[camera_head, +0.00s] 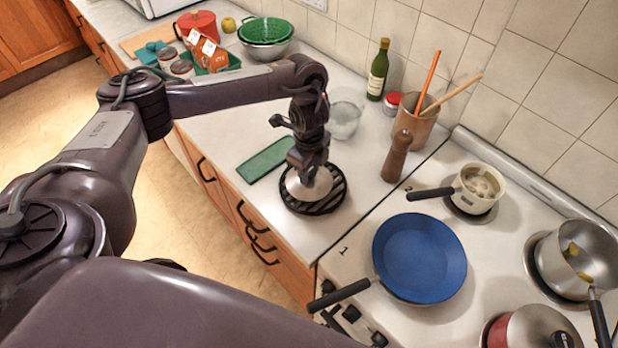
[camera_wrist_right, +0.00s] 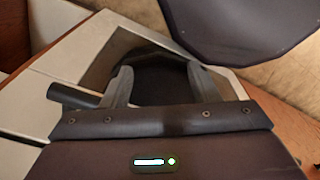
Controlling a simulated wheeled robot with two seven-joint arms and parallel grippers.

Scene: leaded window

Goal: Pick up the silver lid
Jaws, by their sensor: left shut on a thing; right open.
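The silver lid (camera_head: 327,187) is on a dark ribbed round trivet (camera_head: 336,204) on the white counter, left of the stove. My left gripper (camera_head: 308,175) points down at the lid's top and is shut on it, hiding the knob and part of the dome. I cannot tell whether the lid is touching the trivet or just above it. My right gripper (camera_wrist_right: 158,88) shows only in the right wrist view. Its two fingers are apart with nothing between them.
A green mat (camera_head: 266,160) lies left of the trivet. A glass bowl (camera_head: 344,118), a pepper mill (camera_head: 397,156) and a utensil crock (camera_head: 414,122) stand behind and right. A blue pan (camera_head: 420,257) and a cream saucepan (camera_head: 478,190) are on the stove. A green bottle (camera_head: 378,72) stands by the wall.

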